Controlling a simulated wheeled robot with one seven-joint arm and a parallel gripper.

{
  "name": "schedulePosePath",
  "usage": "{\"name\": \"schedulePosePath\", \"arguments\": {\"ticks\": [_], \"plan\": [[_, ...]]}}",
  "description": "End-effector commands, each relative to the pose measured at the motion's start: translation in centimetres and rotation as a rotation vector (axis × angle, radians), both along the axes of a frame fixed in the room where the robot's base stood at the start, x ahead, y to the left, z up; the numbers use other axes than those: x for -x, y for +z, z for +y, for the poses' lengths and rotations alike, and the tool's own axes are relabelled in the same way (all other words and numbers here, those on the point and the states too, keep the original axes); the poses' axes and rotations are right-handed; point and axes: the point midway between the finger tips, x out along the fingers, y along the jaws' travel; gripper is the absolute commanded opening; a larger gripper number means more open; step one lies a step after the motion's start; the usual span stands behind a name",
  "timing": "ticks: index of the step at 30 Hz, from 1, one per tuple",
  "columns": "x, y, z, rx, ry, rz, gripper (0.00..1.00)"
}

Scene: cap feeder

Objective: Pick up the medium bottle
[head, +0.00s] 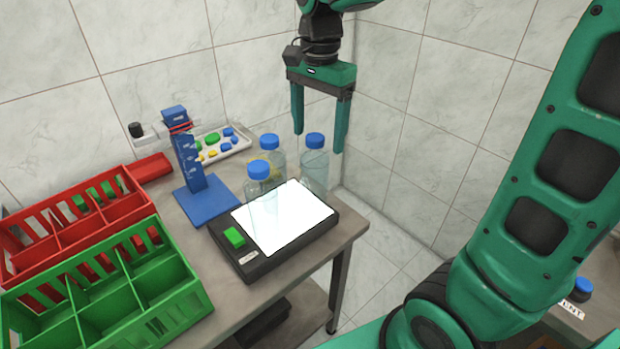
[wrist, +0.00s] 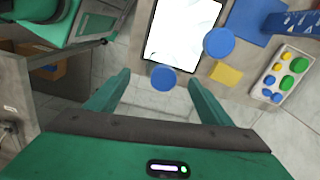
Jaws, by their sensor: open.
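Three clear bottles with blue caps stand by the lit panel: one at the front left (head: 258,188), one behind it (head: 278,160), and one at the right (head: 315,172). I cannot tell for sure which is the medium one. My gripper (head: 318,141) is open and empty, fingers pointing down, above and around the line of the right bottle's cap. Whether the fingers reach beside the cap is unclear. In the wrist view, one blue cap (wrist: 163,77) lies between and just beyond the fingertips; another larger-looking cap (wrist: 219,42) is to its right. The third bottle is not distinguishable there.
A black device with a white panel (head: 285,218) and green button (head: 234,238) lies on the table. A blue stand (head: 190,160), a tray of coloured caps (head: 215,146), a red crate (head: 85,215) and a green crate (head: 110,290) are left. Tiled walls stand close behind.

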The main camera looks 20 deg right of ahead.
Motion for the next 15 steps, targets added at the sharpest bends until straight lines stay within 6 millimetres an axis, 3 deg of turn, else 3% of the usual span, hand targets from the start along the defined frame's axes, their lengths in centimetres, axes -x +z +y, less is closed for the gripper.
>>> {"name": "schedulePosePath", "arguments": {"ticks": [15], "plan": [[-0.1,-5.6,0.7,0.0,0.005,0.009,0.74]]}}
